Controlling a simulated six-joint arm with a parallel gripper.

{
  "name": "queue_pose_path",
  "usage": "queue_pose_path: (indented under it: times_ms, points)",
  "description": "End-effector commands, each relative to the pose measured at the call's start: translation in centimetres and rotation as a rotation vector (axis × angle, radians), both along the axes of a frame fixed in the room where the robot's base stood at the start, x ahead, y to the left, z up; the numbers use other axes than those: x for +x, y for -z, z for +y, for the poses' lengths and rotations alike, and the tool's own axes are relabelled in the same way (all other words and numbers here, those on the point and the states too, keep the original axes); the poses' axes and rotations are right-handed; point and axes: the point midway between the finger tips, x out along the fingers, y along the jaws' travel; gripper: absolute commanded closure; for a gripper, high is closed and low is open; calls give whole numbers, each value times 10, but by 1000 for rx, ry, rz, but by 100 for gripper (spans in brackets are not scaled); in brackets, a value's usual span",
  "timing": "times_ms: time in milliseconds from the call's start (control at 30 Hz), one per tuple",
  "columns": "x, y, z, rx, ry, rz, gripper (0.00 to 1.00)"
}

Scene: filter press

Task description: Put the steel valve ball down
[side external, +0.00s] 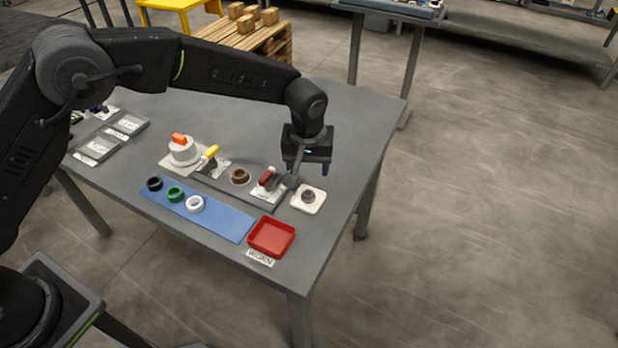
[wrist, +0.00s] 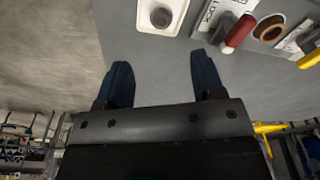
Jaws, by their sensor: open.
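The steel valve ball (side external: 308,196) is a small grey round piece resting on a white square holder (side external: 315,209) near the right edge of the table. In the wrist view the ball (wrist: 160,17) shows at the top, seated on the white holder (wrist: 144,20). My gripper (side external: 307,169) is above the table, close to the holder and higher than the ball. In the wrist view my gripper (wrist: 159,58) has its two blue fingers wide apart with nothing between them. The ball is apart from the fingers.
Beside the holder are a red-handled part (side external: 267,178), a brown ring (side external: 239,176) and a yellow handle (side external: 210,152). A blue mat (side external: 223,220) carries several rings. A red tray (side external: 271,236) sits at the front edge. The table's far right is bare.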

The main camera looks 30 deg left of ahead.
Motion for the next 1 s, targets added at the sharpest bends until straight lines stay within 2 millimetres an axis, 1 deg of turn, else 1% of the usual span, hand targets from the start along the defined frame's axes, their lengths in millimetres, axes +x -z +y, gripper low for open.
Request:
queue_pose_path:
  times_ms: [33,133,233,467,567,667,700,767,800,867,900,967,1000]
  points:
    - [-1,-7,-1,-1,0,-1,38]
    - [-2,-16,-1,0,1,0,38]
    - [-3,-20,-1,2,1,2,38]
    - [-3,-22,0,1,1,3,38]
    - [-5,-34,7,-2,6,-6,38]
    - [-12,-64,22,-12,25,-28,38]
    - [-16,-79,32,-16,37,-40,38]
    - [-27,-104,48,-20,58,-59,38]
    - [-36,-120,60,-22,74,-72,38]
    - [-51,-142,76,-25,98,-93,38]
    - [-63,-156,87,-26,114,-106,38]
    - [-81,-174,102,-26,139,-129,38]
    - [-93,-184,112,-26,154,-144,38]
